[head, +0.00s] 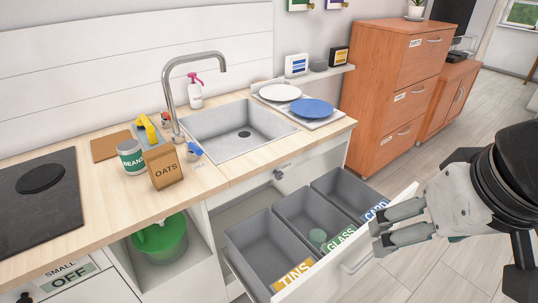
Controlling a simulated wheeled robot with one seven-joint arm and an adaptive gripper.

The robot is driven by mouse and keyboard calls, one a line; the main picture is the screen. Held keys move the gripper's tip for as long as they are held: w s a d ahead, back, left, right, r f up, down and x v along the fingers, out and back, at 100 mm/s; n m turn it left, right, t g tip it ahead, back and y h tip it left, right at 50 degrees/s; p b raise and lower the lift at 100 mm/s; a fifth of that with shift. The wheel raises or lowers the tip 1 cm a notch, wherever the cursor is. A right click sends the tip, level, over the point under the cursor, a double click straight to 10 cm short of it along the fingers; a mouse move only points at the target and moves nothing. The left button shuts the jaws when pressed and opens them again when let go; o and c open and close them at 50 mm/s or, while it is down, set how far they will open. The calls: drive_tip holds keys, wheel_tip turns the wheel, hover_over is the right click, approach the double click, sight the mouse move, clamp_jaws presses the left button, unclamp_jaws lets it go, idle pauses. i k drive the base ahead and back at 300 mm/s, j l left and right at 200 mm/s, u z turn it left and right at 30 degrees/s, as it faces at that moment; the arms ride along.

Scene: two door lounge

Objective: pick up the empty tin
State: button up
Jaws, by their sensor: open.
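A tin (131,157) with a green and white BEANS label stands upright on the wooden counter, left of the sink. Whether it is empty cannot be told, as its inside is not clearly visible. My gripper (377,235) is far to the right of it, lower down, by the front of the pulled-out drawer. The gripper is open, with nothing seen between its fingers. The drawer holds grey bins labelled TINS (243,240), GLASS (289,213) and CARD (332,185).
A brown OATS packet (165,168) stands close beside the tin.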

sight(129, 150)
drive_tip(key=i+j+u, duration=0.4)
drive_tip(key=j, duration=0.25)
drive_tip(key=i+j+u, duration=0.45)
drive_tip(key=i+j, duration=0.1)
drive_tip(key=i, duration=0.05)
